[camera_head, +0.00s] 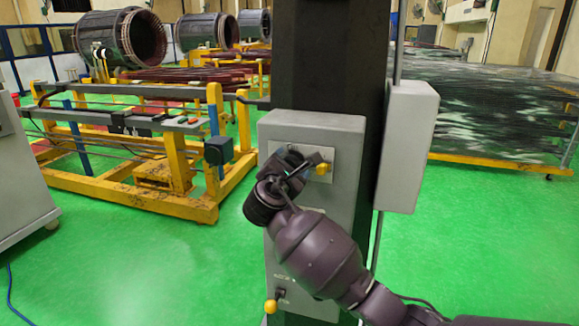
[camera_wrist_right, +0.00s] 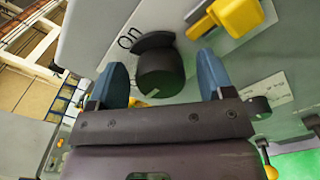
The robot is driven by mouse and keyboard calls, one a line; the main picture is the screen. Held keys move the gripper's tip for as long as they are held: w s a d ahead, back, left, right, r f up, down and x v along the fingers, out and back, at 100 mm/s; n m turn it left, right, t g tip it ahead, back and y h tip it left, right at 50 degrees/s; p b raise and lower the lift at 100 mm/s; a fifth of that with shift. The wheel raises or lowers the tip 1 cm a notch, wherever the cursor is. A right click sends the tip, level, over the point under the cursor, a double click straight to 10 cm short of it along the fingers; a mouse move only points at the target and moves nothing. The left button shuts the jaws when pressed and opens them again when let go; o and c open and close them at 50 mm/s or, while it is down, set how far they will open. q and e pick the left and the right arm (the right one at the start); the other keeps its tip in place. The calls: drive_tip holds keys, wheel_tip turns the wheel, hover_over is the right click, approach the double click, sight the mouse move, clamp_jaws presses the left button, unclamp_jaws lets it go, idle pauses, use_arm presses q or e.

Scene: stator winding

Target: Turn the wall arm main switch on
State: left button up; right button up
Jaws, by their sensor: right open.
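A grey switch box (camera_head: 340,133) is mounted on the dark column. In the right wrist view its panel carries a black rotary knob (camera_wrist_right: 160,72) beside the printed word "on", and a yellow switch handle (camera_wrist_right: 238,16). The yellow handle also shows in the head view (camera_head: 322,169). My right gripper (camera_head: 298,171) is in front of the box's upper panel and hides the black knob there. In the wrist view the right gripper (camera_wrist_right: 162,84) is open, its two blue fingers on either side of the knob. I cannot tell whether they touch it. My left gripper is not in view.
A second grey box (camera_head: 408,145) is fixed on the column's right side. A lower yellow-tipped lever (camera_head: 270,306) sticks out from the switch box. A yellow frame bench (camera_head: 150,195) stands on the left. Green floor (camera_head: 480,240) is clear at right.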

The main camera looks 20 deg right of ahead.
drive_tip(key=c, duration=0.9)
